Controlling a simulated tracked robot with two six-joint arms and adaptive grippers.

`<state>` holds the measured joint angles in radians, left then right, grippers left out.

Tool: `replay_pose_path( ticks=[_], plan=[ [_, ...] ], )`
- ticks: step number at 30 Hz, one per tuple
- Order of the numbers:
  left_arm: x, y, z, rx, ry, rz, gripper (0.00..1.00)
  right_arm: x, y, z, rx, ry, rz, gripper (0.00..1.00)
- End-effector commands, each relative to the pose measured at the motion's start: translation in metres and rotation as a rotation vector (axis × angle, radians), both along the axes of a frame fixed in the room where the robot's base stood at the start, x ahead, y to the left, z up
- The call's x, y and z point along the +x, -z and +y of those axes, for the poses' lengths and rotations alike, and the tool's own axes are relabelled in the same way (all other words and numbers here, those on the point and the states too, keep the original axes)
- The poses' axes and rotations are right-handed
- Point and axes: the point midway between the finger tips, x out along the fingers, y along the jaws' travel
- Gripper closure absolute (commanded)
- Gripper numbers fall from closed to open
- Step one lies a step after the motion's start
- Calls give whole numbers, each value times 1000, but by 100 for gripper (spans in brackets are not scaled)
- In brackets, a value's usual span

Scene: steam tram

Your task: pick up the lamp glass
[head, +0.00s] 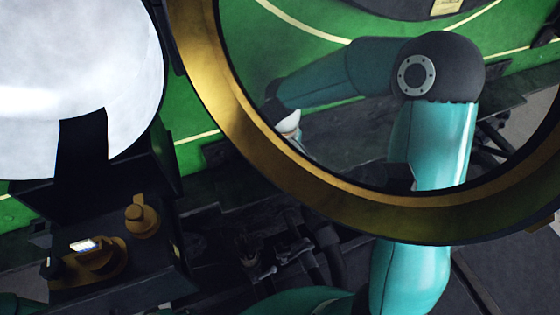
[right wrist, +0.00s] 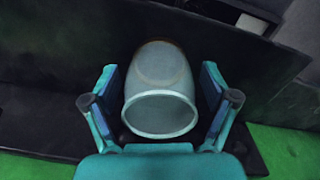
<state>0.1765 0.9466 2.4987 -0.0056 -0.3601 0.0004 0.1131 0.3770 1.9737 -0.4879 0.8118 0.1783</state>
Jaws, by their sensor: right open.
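The lamp glass (right wrist: 160,92) is a pale, translucent, cup-shaped piece with a round open rim towards the camera in the right wrist view. My right gripper (right wrist: 160,76) is open, with one blue-padded finger on each side of the glass. A narrow gap shows between the glass and each finger. In the head view, my right arm shows through a big brass ring, and a small pale piece (head: 289,123) shows by its wrist. I cannot tell whether that piece is the glass. The right fingers are not clear there. My left gripper is not in view.
The big brass ring (head: 225,110) stands close to the head camera and partly hides my right arm. A white round disc (head: 75,75) and a dark box with brass fittings (head: 142,216) are at the left. Green panels and dark ledges lie behind.

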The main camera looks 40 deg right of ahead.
Motion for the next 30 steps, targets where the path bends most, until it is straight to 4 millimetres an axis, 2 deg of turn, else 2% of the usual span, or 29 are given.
replay_pose_path(
  ticks=[5,16,25,30],
  plan=[
    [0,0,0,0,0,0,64,0,0,0,0,1,0,16],
    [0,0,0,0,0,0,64,0,0,0,-1,1,0,78],
    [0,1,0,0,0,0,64,1,-3,0,-1,1,-2,80],
    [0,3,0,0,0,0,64,2,-22,0,-2,2,-6,80]
  ],
)
